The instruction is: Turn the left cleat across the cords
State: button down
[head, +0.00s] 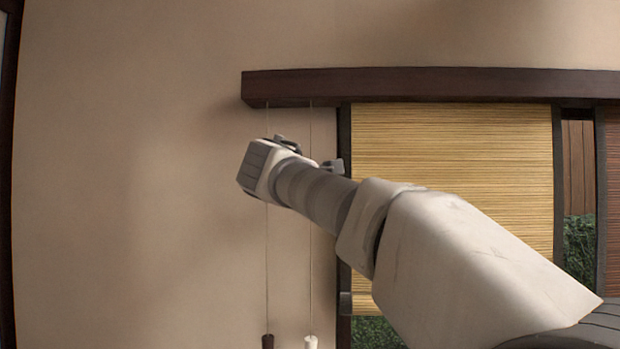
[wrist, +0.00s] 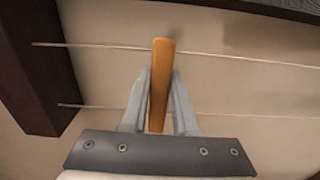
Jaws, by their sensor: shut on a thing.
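The cleat (wrist: 161,55) is a slim orange-brown wooden bar, seen in the wrist view. My gripper (wrist: 160,75) is shut on it, with one grey finger on each side. In this view the bar points up and down, and the two pale cords run across the picture. Its upper end overlaps the upper cord (wrist: 100,46). The lower cord (wrist: 95,106) passes at the level of the fingers and is partly hidden by them. In the head view two thin cords hang beside the blind, and my arm's end hides the cleat.
A dark wooden rail (head: 430,83) runs above a yellow bamboo blind (head: 455,150). A dark pull (head: 267,341) and a white pull (head: 310,342) hang at the cords' lower ends. The plain wall (head: 120,180) to the left is clear.

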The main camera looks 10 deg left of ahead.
jog(key=c, duration=0.7)
grip_release()
jog(key=shift+s, duration=0.1)
